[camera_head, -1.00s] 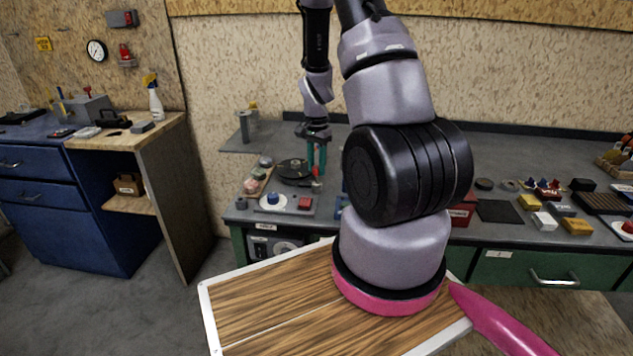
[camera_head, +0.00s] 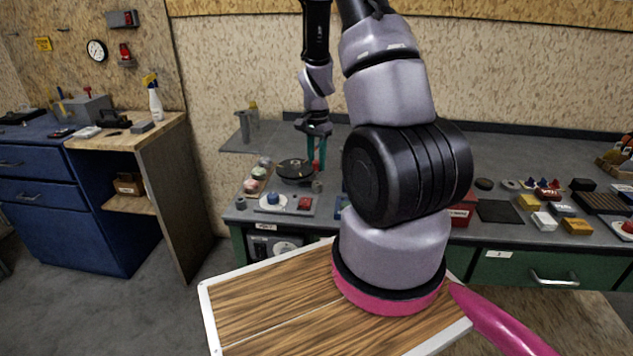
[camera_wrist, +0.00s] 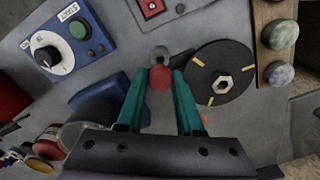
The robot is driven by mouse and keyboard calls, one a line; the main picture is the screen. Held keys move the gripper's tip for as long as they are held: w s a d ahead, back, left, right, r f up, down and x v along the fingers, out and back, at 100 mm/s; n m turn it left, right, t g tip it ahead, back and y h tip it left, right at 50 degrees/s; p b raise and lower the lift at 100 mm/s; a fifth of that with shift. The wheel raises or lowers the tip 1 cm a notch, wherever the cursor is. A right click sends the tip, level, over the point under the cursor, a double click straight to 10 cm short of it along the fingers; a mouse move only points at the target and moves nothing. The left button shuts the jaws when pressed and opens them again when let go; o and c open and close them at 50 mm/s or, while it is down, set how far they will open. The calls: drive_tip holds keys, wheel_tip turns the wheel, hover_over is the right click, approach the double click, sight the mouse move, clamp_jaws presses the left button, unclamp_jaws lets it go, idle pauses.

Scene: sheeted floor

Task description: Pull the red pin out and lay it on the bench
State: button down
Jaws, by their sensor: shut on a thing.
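The red pin (camera_wrist: 160,77) is between the teal fingertips of my gripper (camera_wrist: 160,88), which is shut on it. Its round red end faces the wrist camera, and its lower length is hidden. In the head view my gripper (camera_head: 317,152) is above the bench (camera_head: 345,195), at the right edge of the black disc (camera_head: 295,169). A small grey round holder (camera_head: 317,187) stands on the bench below the fingers. In the wrist view this holder (camera_wrist: 160,54) shows just beyond the pin, which appears clear of it.
The black disc with yellow marks (camera_wrist: 205,88) is close on the right. A grey panel with blue and red buttons (camera_head: 285,204) lies in front. A black mat (camera_head: 499,211) is further right.

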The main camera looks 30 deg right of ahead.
sight(317, 161)
drive_tip(key=shift+r, duration=2.05)
